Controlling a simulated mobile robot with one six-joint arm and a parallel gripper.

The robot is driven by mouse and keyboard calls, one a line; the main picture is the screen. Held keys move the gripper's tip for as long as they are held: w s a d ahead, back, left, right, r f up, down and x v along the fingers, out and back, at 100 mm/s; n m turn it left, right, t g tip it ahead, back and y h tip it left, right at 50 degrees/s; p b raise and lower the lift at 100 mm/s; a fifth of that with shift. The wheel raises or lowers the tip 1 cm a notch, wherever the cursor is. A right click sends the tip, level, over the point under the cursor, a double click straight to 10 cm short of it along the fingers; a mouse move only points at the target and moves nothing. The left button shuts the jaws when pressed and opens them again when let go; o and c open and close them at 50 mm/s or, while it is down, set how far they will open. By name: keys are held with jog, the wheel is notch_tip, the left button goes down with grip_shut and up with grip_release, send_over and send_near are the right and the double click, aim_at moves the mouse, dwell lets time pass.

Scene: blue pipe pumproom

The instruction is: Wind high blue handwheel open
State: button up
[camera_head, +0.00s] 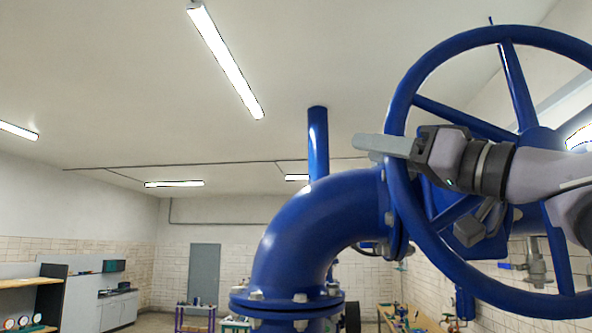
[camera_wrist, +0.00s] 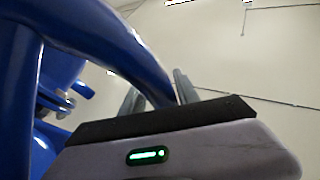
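The high blue handwheel (camera_head: 401,197) is large and spoked and fills the right of the head view, in front of a blue pipe elbow. My gripper (camera_head: 384,146) is at the left side of its rim, with a grey finger crossing the rim and pointing left. In the wrist view, the blue rim (camera_wrist: 125,48) runs down between the two grey fingertips (camera_wrist: 157,92), with little or no gap on either side. The gripper looks shut on the rim. The far finger is hidden in the head view.
The blue pipe elbow (camera_head: 300,229) with a bolted flange stands just left of the wheel. A vertical blue pipe (camera_head: 318,148) rises behind it. Benches and a grey door (camera_head: 204,272) are far back. The space left of the elbow is clear.

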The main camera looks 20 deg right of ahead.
jog(key=shift+s, duration=0.1)
grip_shut()
dwell(1.1)
